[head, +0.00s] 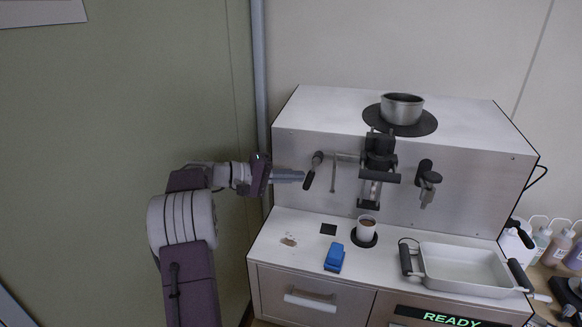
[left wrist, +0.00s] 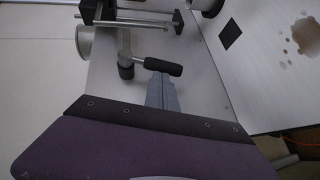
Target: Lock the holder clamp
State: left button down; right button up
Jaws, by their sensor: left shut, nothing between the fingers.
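A lever with a black grip (head: 309,180), which looks like the clamp lever, sits on the analyser's front panel. It hangs tilted, its lower end to the left. To its right is the dark holder assembly (head: 379,160). My left gripper (head: 302,176) points right, just left of the lever's grip. Its fingers are shut and empty. In the left wrist view the shut fingertips (left wrist: 161,78) are close to the black grip (left wrist: 163,66), overlapping its lower edge; I cannot tell whether they touch. My right gripper is out of view.
The analyser (head: 300,120) carries a metal pot (head: 402,108) on top. On its ledge are a cup (head: 366,228), a blue block (head: 334,257) and a white tray (head: 465,268) with black handles. A knob lever (head: 427,180) is at right. Bottles (head: 558,245) stand far right.

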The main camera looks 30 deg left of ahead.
pick_arm(q)
jog(key=b, duration=0.2)
jog(key=d+f+n+t+h+b, duration=0.1)
jog(key=b, duration=0.1)
jog(key=shift+w+d+f, duration=0.2)
jog(key=shift+d+f, duration=0.1)
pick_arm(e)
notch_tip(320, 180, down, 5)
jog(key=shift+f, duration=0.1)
